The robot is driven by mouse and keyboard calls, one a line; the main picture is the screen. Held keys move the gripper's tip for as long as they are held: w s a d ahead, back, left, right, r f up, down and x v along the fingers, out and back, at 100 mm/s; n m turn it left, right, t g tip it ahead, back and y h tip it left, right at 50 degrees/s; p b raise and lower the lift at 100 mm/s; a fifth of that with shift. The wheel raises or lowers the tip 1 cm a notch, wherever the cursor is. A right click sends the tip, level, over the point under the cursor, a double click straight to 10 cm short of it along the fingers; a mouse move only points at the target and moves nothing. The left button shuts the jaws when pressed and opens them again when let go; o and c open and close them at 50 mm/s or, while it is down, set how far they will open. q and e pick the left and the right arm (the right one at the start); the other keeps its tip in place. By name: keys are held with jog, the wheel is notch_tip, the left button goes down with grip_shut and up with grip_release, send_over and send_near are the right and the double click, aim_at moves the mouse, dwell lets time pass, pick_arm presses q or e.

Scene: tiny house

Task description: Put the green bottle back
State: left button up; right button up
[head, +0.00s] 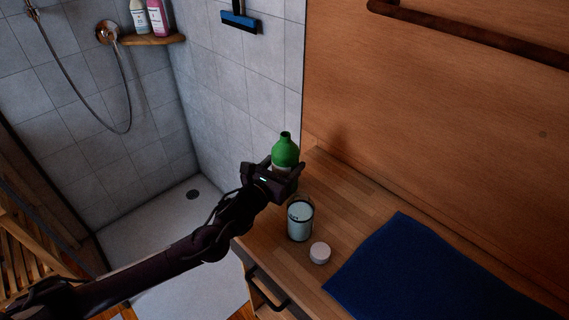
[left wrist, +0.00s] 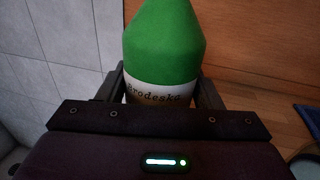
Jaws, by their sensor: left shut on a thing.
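The green bottle (head: 286,152) is upright at the far left end of the wooden counter (head: 333,186). My left gripper (head: 284,172) is shut on it, low on its body. In the left wrist view the green bottle (left wrist: 164,45) stands between the two fingers of my left gripper (left wrist: 165,92), with a white label showing above the gripper's body. The bottle's base is hidden, so I cannot tell whether it touches the counter. My right gripper is not in view.
A glass with pale contents (head: 300,218) and a small white round jar (head: 320,253) stand just in front of the gripper. A blue cloth (head: 418,272) covers the counter's right. A corner shelf (head: 152,39) in the tiled shower holds a white bottle (head: 139,16) and a pink bottle (head: 158,17).

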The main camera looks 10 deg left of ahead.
pick_arm(q)
jog(key=o, duration=0.8)
jog(key=shift+f, duration=0.15)
jog(key=o, duration=0.5)
jog(key=shift+c, duration=0.2)
jog(key=shift+r, duration=0.3)
jog(key=b+v, duration=0.1)
jog(key=v, duration=1)
jog(key=shift+s+f, duration=0.15)
jog(key=shift+s, duration=0.05)
jog(key=shift+s+a, duration=0.15)
jog(key=shift+s, duration=0.15)
